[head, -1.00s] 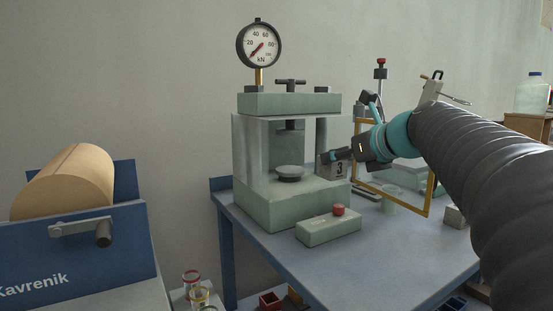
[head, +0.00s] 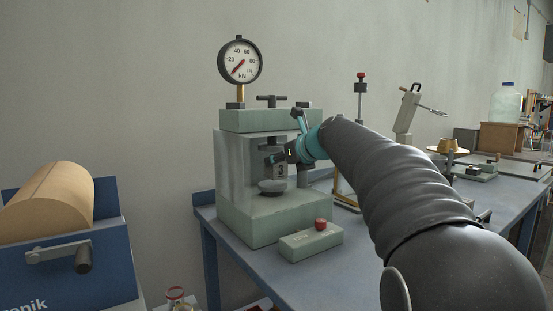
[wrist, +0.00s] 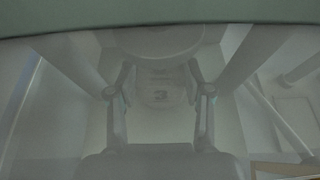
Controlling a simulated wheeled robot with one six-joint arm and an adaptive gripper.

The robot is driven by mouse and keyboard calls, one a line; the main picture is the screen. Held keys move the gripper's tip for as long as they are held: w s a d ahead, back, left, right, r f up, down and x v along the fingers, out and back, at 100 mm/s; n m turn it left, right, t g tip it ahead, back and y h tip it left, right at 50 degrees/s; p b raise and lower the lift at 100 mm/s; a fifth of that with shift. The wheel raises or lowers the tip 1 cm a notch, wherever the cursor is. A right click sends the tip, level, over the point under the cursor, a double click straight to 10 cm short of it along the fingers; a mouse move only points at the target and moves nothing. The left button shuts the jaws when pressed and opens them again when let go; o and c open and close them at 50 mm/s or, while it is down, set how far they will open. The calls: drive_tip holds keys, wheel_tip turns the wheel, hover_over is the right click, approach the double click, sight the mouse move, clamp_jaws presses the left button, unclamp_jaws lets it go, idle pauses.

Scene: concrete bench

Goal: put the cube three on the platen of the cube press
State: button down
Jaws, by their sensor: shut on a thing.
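The cube press (head: 238,212) is a pale green frame with a dial gauge on top, standing on the blue bench. Its platen (head: 271,188) is a small round dark disc inside the press opening. My gripper (head: 279,160) reaches into the opening from the right, shut on cube three (head: 282,170), a grey cube marked "3". The cube is just above the platen and a little right of its middle; I cannot tell whether they touch.
The press's top beam (head: 270,121) is close above my wrist, with clear side panels around the opening. A control box (head: 310,243) with a red button stands in front. A blue machine with a tan roll (head: 50,200) is at left. The bench's right side holds other equipment.

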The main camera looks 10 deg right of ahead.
drive_tip(key=shift+w+a, duration=0.2)
drive_tip(key=shift+w, duration=0.3)
drive_tip(key=shift+w+a, duration=0.2)
drive_tip(key=shift+w, duration=0.25)
drive_tip(key=shift+s, duration=0.1)
drive_tip(key=shift+f, duration=0.1)
drive_tip(key=shift+f, duration=0.6)
drive_tip(key=shift+c, duration=2.4)
unclamp_jaws()
drive_tip(key=shift+f, duration=0.1)
drive_tip(key=shift+r, duration=0.3)
drive_tip(key=v, duration=1.2)
drive_tip(key=shift+r, duration=0.35)
